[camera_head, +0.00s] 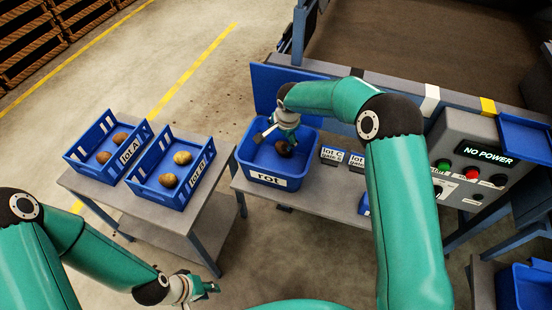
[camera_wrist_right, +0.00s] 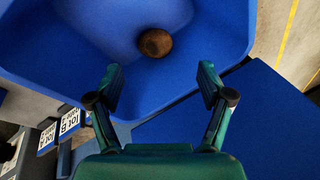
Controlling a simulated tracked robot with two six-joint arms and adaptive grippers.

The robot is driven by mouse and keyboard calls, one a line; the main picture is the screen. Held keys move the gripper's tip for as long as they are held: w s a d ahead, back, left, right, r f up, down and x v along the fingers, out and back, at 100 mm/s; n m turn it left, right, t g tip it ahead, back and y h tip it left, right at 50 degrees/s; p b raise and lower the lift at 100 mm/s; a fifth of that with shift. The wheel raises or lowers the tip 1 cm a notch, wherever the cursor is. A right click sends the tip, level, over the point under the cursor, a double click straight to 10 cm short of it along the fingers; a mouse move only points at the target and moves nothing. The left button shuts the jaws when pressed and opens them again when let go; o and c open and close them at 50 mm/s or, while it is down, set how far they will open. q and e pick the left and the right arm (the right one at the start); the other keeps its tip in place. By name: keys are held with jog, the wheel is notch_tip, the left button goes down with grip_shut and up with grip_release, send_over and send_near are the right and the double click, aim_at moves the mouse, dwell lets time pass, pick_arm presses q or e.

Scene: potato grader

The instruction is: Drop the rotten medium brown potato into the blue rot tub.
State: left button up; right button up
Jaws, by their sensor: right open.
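The blue rot tub (camera_head: 295,182) stands on a grey table, its "rot" label facing front. A brown potato (camera_wrist_right: 155,43) with darker patches lies on the tub's floor; it also shows as a dark shape in the head view (camera_head: 284,149). My right gripper (camera_wrist_right: 158,80) is open and empty above the tub, its fingers apart and clear of the potato. In the head view my right gripper (camera_head: 273,137) partly covers the tub's inside. My left gripper (camera_head: 207,287) hangs low at the bottom, away from the tub; its opening is too small to judge.
Blue crates lot A (camera_head: 88,135) and lot B (camera_head: 148,195), each holding potatoes, stand on the left table. A blue panel rises behind the tub.

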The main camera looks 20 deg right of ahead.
jog(key=v, duration=1.1)
jog(key=shift+r, duration=0.35)
jog(key=shift+s, duration=0.1)
